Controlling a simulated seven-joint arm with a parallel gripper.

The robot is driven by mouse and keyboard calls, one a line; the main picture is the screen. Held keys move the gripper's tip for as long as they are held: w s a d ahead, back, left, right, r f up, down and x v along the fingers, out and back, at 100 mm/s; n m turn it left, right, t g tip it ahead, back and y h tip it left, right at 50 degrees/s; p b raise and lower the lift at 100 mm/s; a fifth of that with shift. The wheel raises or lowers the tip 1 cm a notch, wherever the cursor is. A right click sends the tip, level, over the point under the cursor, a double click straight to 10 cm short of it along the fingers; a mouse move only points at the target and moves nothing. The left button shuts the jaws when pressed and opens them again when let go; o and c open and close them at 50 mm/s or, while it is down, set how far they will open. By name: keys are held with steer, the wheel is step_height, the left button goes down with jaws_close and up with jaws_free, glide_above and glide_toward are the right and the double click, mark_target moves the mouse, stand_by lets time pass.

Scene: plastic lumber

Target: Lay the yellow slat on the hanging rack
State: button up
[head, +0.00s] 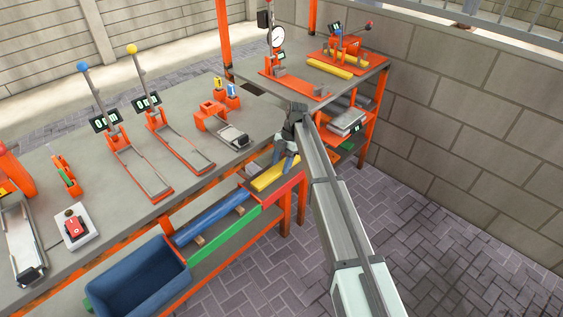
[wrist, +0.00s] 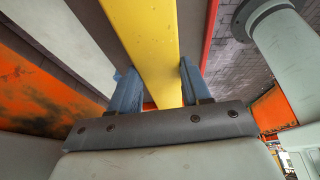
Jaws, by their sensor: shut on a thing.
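The yellow slat (wrist: 152,45) runs between the two blue fingers of my gripper (wrist: 157,70) in the wrist view, and the gripper is shut on it. In the head view my gripper (head: 284,160) is at the bench's right front edge, with the yellow slat (head: 268,178) low beside the fingers. The slat is just behind a red rail (head: 284,190) of what looks like the hanging rack, below the bench top. I cannot tell whether the slat touches the rack. My arm hides part of this area.
A blue pipe (head: 212,218) lies behind a green rail (head: 240,228), left of the slat. A blue bin (head: 140,280) is at lower left. Lever presses stand on the bench (head: 190,120). More yellow pieces (head: 331,70) lie on the right-hand table. A block wall bounds the right.

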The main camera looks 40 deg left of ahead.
steer(key=shift+f, duration=0.7)
stand_by(0.5)
steer(key=o, duration=1.3)
steer(key=v, duration=1.4)
steer(key=shift+s, duration=0.1)
